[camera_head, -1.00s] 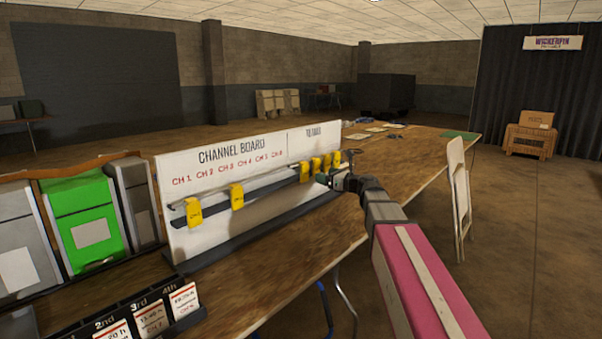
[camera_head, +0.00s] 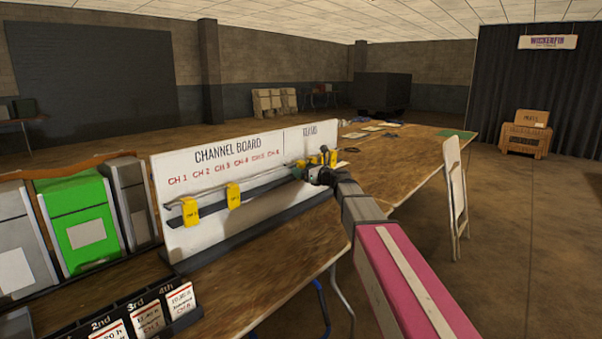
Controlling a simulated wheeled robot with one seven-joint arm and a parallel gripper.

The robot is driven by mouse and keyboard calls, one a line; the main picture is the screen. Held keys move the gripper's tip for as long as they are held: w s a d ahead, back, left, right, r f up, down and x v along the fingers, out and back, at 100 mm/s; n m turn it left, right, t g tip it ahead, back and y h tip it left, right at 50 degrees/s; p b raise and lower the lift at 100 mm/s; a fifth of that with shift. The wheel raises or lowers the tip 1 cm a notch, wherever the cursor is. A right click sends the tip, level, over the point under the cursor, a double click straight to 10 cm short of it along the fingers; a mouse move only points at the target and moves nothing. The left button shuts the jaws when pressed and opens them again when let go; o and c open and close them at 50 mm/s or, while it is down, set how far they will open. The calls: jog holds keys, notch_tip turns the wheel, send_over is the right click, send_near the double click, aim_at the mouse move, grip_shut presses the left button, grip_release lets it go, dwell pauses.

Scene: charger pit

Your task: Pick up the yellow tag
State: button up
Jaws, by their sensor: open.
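Yellow tags hang in a row on the rail of the white channel board. Two are in plain view at the left, one yellow tag (camera_head: 190,212) near the rail's end and a second yellow tag (camera_head: 233,196) to its right. More yellow tags (camera_head: 332,157) hang at the right end, partly hidden by my gripper. My gripper (camera_head: 299,172) is open at the right part of the rail, in front of the board. It overlaps the tags there in the picture; I cannot tell whether it touches one.
The channel board (camera_head: 225,230) stands on a long wooden table (camera_head: 270,275). A green box (camera_head: 80,222) and grey boxes stand left of it. A black card rack (camera_head: 110,308) is at the front left. A folding chair (camera_head: 455,185) stands right of the table, with open floor beyond.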

jog(key=shift+c, duration=0.3)
jog(key=c, duration=0.9)
jog(key=shift+s, duration=0.1)
jog(key=shift+c, duration=0.2)
